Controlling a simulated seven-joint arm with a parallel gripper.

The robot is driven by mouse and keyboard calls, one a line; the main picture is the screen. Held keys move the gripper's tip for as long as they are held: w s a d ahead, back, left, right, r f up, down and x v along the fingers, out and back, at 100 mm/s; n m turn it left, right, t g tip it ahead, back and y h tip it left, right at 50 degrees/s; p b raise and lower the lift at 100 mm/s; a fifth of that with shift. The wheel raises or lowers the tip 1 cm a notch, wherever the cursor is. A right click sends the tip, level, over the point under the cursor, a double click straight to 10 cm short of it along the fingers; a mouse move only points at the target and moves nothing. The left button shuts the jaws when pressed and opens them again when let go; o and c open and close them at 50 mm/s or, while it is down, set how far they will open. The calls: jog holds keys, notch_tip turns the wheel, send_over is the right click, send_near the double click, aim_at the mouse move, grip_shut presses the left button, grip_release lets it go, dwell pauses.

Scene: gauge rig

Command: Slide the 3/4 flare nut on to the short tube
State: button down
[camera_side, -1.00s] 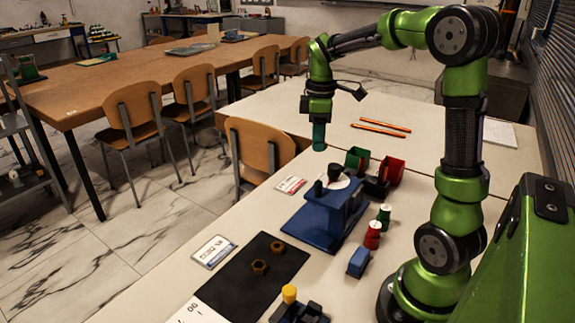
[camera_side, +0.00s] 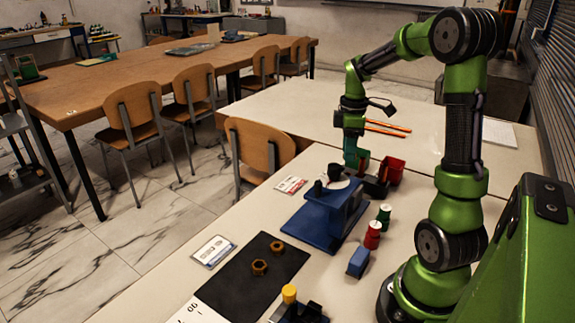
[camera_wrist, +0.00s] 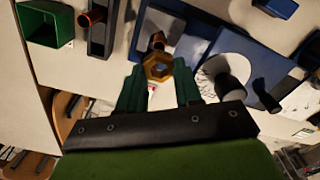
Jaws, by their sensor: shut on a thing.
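My gripper (camera_side: 352,162) is low over the table behind the blue stand in the side view. In the wrist view its green fingers (camera_wrist: 159,74) are shut on a brass hex flare nut (camera_wrist: 159,66), its hole facing the camera. A copper tube (camera_wrist: 158,41) shows just beyond the nut, nearly in line with its hole. I cannot tell whether tube and nut touch. A second copper tube (camera_wrist: 91,18) sits by a dark block. The wrist view does not settle which tube is the short one. The side view hides the held nut and both tubes.
Two brass nuts (camera_side: 260,267) (camera_side: 277,246) lie on the black mat (camera_side: 232,291). The blue stand (camera_side: 318,226), carrying dark parts and a white disc, is close to my gripper. Red bin (camera_side: 395,169) and green bin (camera_wrist: 43,28) stand nearby. Red and green bottles (camera_side: 372,236) (camera_side: 384,215) stand right.

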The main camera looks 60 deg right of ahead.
jog(key=shift+f, duration=2.3)
jog(key=shift+f, duration=0.85)
jog(key=c, duration=0.7)
grip_release()
notch_tip(320, 180, up, 17)
jog(key=shift+f, duration=0.1)
